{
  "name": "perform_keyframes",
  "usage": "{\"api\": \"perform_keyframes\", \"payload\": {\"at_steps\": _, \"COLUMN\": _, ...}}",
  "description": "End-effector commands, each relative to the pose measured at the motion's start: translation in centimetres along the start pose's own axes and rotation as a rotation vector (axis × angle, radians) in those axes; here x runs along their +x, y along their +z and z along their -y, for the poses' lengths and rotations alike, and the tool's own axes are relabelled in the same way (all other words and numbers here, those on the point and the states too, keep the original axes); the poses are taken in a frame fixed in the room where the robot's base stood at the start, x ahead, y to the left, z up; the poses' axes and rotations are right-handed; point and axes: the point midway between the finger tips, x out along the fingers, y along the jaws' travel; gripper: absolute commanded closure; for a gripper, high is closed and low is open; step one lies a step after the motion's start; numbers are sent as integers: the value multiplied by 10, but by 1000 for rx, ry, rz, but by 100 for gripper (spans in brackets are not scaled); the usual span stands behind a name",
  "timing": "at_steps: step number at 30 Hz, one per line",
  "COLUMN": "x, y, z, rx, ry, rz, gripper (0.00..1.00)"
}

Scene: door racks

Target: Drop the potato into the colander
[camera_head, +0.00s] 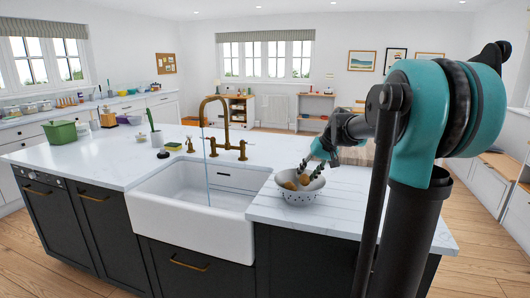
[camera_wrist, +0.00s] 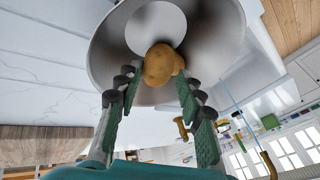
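The colander (camera_head: 300,198) is a light grey bowl with holes, on the counter right of the sink. In the wrist view its grey inner wall (camera_wrist: 215,45) fills the upper middle. The yellow-brown potato (camera_wrist: 159,65) shows over the bowl, at the tips of my gripper (camera_wrist: 159,80). A second brownish shape shows just behind its right side; I cannot tell what it is. In the head view, brownish shapes (camera_head: 290,186) lie inside the rim. My gripper (camera_head: 310,172) points down into the colander. Its fingers are spread, with slim gaps beside the potato.
The white sink (camera_head: 195,215) and brass tap (camera_head: 217,130) are left of the colander. A green bin (camera_head: 60,132) and small items stand farther left on the counter. White counter is clear around the colander, whose right side is near my arm.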

Motion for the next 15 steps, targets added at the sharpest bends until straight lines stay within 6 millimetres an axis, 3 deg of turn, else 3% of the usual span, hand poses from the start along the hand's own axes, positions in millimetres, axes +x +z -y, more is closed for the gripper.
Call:
{"api": "perform_keyframes", "payload": {"at_steps": 4, "x": 0, "y": 0, "z": 0, "rx": 0, "ry": 0, "rz": 0, "gripper": 43}}
{"api": "perform_keyframes", "payload": {"at_steps": 15, "x": -6, "y": 0, "z": 0, "rx": 1, "ry": 0, "rz": 0, "gripper": 43}}
